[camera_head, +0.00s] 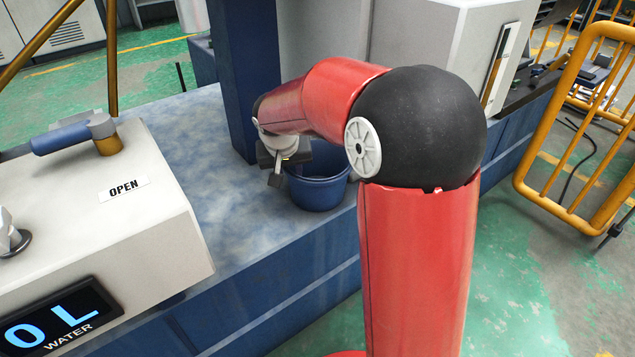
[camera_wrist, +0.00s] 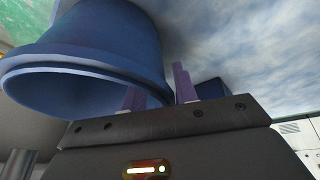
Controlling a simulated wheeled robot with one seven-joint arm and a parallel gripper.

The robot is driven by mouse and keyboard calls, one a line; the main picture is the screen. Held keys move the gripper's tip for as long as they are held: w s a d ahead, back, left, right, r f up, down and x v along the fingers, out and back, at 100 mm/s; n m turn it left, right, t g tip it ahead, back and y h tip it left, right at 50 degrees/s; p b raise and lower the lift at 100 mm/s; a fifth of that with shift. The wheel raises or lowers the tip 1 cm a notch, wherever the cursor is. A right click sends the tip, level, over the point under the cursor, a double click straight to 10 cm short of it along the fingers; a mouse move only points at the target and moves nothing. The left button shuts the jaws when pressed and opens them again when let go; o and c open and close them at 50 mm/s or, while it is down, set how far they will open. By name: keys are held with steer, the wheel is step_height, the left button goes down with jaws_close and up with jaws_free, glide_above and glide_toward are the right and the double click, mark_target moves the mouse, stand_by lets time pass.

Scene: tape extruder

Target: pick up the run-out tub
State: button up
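The run-out tub is a blue, round, open-topped tub (camera_head: 320,194) standing upright on the mottled blue machine bed, near its front edge. My gripper (camera_head: 282,168) is at the tub's left rim, pointing down, with one finger outside the tub on the left. The wrist view shows the tub (camera_wrist: 110,45) at upper left, with its rim passing between the two purple fingers of my gripper (camera_wrist: 158,92). The fingers stand apart. One finger is partly hidden at the rim, and I cannot see firm contact on both sides. My arm hides part of the tub's right side.
A blue column (camera_head: 245,80) rises just behind my gripper. A pale housing (camera_head: 110,210) with a blue-handled valve (camera_head: 75,137) and a water display (camera_head: 60,317) stands left. The mottled bed (camera_head: 215,150) is clear between them. A yellow guard rail (camera_head: 560,125) stands right.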

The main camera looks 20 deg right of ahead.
steer(key=shift+w+f, duration=0.1)
steer(key=shift+f, duration=0.15)
jaws_close()
steer(key=shift+r, duration=0.15)
